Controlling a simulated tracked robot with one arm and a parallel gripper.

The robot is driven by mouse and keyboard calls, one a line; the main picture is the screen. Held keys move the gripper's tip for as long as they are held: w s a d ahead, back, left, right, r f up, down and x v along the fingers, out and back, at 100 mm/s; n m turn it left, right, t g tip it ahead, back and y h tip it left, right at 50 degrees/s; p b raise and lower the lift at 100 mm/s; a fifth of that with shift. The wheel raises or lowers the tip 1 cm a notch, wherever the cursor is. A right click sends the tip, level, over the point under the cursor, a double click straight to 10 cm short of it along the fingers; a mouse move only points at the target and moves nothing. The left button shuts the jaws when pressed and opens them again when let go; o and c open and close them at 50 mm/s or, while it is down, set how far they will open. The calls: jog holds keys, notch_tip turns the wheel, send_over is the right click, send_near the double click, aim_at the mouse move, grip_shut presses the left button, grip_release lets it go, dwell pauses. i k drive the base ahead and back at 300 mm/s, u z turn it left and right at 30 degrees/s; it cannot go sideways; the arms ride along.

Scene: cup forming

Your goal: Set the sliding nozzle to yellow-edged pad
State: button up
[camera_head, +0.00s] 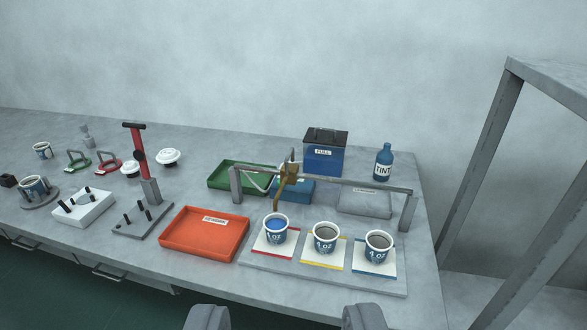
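The sliding nozzle (286,184) is a tan-gold piece hanging on a grey rail (345,183) over a row of three pads. It sits toward the rail's left part, roughly behind the red-edged pad (270,252). The yellow-edged pad (323,261) is the middle one and bears a cup of grey content (325,239). The blue-edged pad (373,266) is at the right. My gripper (286,318) shows as two grey fingers, wide apart and empty, at the bottom edge. It is well in front of the nozzle and touches nothing visible.
A blue-filled cup (275,229) stands on the red-edged pad, another cup (378,246) on the blue-edged pad. An orange tray (205,234) lies left. Behind the rail are a green tray (233,174), a blue box (325,160) and a bottle (384,163). A metal frame (482,150) stands right.

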aim_at(288, 174)
jog(key=u, duration=0.05)
jog(key=k, duration=0.5)
jog(key=z, duration=0.4)
jog(key=i, duration=1.2)
jog(key=u, duration=0.45)
jog(key=i, duration=0.75)
jog(key=u, duration=0.55)
